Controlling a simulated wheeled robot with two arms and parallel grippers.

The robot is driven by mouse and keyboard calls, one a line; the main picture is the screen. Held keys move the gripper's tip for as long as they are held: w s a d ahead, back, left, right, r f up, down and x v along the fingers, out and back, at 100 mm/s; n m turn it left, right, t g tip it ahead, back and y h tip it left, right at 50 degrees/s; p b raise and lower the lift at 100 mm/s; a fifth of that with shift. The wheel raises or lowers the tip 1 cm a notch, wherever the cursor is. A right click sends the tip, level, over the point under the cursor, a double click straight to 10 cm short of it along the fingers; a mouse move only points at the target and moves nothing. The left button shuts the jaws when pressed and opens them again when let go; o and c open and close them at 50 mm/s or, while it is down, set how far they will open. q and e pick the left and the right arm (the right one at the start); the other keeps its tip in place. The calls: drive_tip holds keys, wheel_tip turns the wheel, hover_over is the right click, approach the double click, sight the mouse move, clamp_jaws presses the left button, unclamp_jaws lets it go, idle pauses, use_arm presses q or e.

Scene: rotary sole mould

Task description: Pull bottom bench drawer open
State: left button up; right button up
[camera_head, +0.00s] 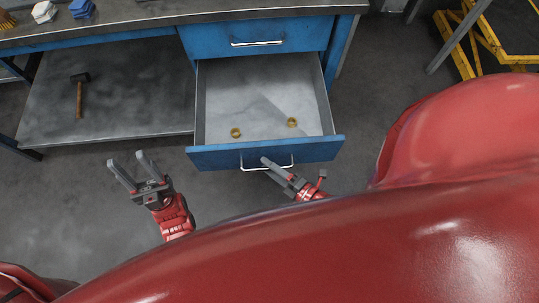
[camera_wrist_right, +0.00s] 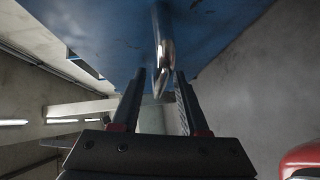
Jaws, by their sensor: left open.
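The bottom bench drawer (camera_head: 266,154) is blue with a grey inside and stands pulled well out from the bench. Its silver bar handle (camera_head: 282,166) is on the front face. My right gripper (camera_head: 268,163) is at this handle. In the right wrist view the handle (camera_wrist_right: 162,45) lies between the two fingers of my right gripper (camera_wrist_right: 160,75), with gaps visible beside it, so the fingers look open around it. My left gripper (camera_head: 129,166) is open and empty, above the floor to the left of the drawer.
Two small brass-coloured rings, a left one (camera_head: 235,132) and a right one (camera_head: 292,122), lie inside the drawer. The upper drawer (camera_head: 258,36) is shut. A hammer (camera_head: 80,92) lies on the lower shelf (camera_head: 130,110). A yellow frame (camera_head: 490,42) stands at upper right.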

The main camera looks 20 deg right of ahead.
drive_tip(key=shift+s+d, duration=0.1)
drive_tip(key=p+v, duration=0.7)
drive_tip(key=v, duration=1)
drive_tip(key=shift+s, duration=0.15)
